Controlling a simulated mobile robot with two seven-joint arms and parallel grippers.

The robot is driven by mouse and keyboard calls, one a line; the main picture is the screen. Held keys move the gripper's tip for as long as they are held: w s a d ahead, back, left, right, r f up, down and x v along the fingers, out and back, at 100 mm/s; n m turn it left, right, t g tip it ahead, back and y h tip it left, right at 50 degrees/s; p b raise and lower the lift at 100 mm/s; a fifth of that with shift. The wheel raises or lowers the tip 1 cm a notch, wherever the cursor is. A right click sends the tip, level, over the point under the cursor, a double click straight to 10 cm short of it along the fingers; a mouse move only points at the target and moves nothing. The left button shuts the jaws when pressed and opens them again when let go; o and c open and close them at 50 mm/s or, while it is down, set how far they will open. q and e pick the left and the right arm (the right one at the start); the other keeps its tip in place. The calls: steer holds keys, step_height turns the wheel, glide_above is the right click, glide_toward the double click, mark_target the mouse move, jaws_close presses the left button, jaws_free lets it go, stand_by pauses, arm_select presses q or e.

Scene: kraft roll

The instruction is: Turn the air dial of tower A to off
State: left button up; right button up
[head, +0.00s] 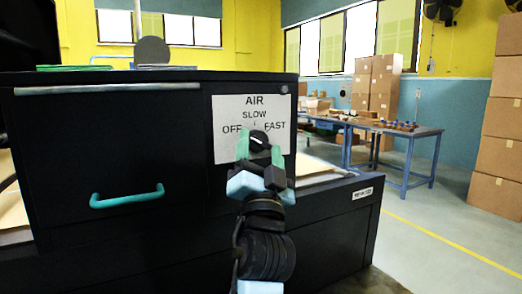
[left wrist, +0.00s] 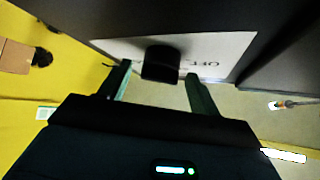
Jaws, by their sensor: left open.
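The air dial (head: 259,137) is a black knob on a white plate (head: 228,107) marked AIR, with SLOW above, OFF at left and FAST at right. The plate is on the dark front of the tower (head: 150,105). A pale mark shows on the knob, but its exact setting is hard to tell. My left gripper (head: 262,154) is open in front of the dial and hides part of it. In the left wrist view the black knob (left wrist: 161,63) lies between and just beyond the open fingers (left wrist: 158,86), with gaps on both sides.
A teal handle (head: 127,196) sticks out of the tower front left of the dial. The tower's lower part (head: 335,222) juts out below, with a small white label (head: 362,193). A blue table (head: 415,133) and stacked cartons (head: 500,150) stand at right, with clear floor between.

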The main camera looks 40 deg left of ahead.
arm_select(q)
steer(key=b+v, duration=0.2)
steer(key=v, duration=0.5)
steer(key=shift+s+d+f, duration=0.15)
steer(key=shift+s+f, duration=0.05)
stand_by(0.3)
